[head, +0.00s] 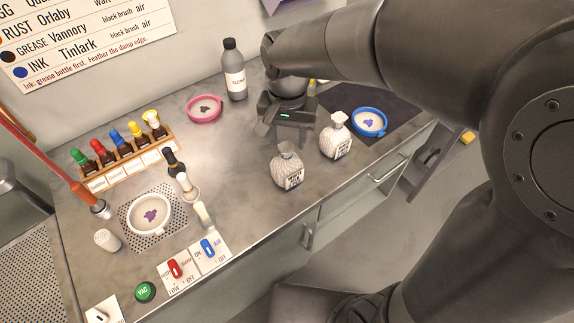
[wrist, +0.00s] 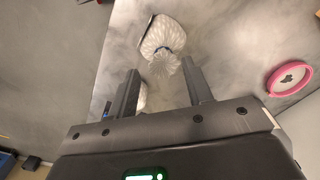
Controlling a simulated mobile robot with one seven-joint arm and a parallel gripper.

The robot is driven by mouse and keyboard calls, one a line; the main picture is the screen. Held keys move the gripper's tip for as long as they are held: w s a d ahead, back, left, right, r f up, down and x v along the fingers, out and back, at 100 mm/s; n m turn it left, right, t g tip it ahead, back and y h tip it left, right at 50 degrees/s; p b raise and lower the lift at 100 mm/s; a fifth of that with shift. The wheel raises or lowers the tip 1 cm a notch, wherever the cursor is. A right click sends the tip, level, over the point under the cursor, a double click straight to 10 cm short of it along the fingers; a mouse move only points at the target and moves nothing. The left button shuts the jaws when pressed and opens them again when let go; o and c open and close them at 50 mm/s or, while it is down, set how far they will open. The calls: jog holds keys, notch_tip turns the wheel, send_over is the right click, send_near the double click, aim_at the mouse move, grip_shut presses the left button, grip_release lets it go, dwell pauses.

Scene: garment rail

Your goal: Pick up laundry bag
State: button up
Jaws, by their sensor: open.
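Two small white textured laundry bags with dark printed labels stand on the metal counter. The nearer one (head: 287,168) is left of the other (head: 337,136). My gripper (head: 287,140) is above the counter, just behind the nearer bag. In the wrist view my open gripper (wrist: 160,68) has its two fingers apart and nothing held between them. One bag (wrist: 162,37), with a blue tie, shows just beyond the fingertips. A second bag (wrist: 141,98) is mostly hidden behind the left finger.
A pink-rimmed dish (head: 205,108), a blue-rimmed dish (head: 369,122) and a dark bottle (head: 234,70) stand around the gripper. A bottle rack (head: 125,160), a perforated plate with a white dish (head: 149,213) and switches (head: 175,269) are at left. The counter's front edge is close to the bags.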

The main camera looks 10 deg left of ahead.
aim_at(287, 147)
jog(key=f, duration=0.5)
jog(key=shift+w+a, duration=0.15)
jog(key=shift+w, duration=0.2)
jog(key=shift+c, duration=0.6)
jog(key=shift+r, duration=0.1)
grip_shut()
